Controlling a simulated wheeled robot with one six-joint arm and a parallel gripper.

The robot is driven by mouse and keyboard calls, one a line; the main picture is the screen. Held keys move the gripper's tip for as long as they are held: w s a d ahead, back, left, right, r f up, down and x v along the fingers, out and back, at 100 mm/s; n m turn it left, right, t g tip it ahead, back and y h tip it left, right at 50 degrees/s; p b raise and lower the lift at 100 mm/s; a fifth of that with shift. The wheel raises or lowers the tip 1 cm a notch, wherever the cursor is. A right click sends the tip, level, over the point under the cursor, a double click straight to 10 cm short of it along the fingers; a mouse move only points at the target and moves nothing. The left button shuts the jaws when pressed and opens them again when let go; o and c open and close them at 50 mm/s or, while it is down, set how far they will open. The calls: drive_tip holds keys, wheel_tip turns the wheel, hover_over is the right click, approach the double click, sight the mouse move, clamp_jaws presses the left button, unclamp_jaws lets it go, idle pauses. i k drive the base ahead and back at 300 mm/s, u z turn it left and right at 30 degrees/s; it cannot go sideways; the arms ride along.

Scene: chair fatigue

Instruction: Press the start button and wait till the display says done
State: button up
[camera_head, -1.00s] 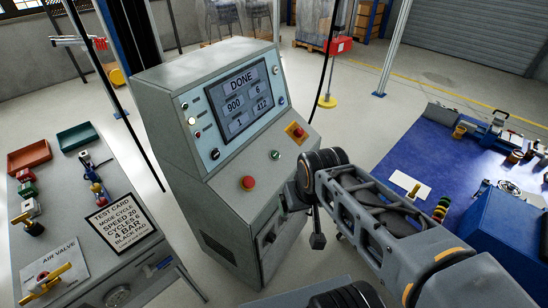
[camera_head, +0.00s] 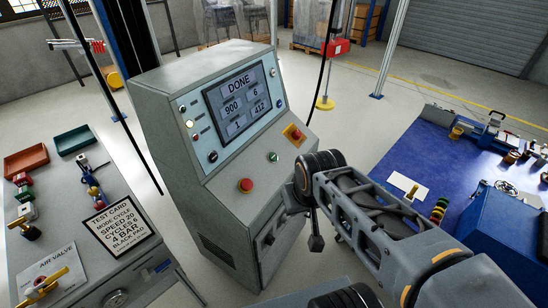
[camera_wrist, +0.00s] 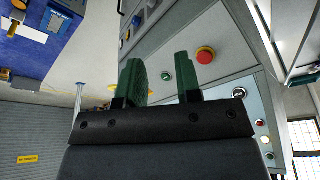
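The grey control console (camera_head: 160,85) stands in the middle of the head view. A small green button (camera_head: 272,157), likely the start button, sits on the sloped panel between a red mushroom button (camera_head: 245,185) and a yellow-backed red switch (camera_head: 294,133). In the wrist view, my gripper (camera_wrist: 164,82) has two green fingers standing apart with nothing between them. The green button (camera_wrist: 166,76) shows beyond the gap, apart from the fingers. The head view does not show the fingertips clearly.
A left bench holds a test card (camera_head: 117,224), an air valve plate (camera_head: 45,270) and red (camera_head: 26,160) and green (camera_head: 73,140) trays. A blue-topped bench (camera_head: 430,150) with tools stands at right. Open floor lies behind the console.

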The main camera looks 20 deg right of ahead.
sight(273, 156)
drive_tip(key=u, duration=0.15)
drive_tip(key=k, duration=0.25)
drive_tip(key=u, duration=1.05)
drive_tip(key=k, duration=1.1)
drive_tip(key=u, duration=0.65)
drive_tip(key=i, duration=1.45)
drive_tip(key=z, duration=1.5)
drive_tip(key=i, duration=0.7)
drive_tip(key=z, duration=0.85)
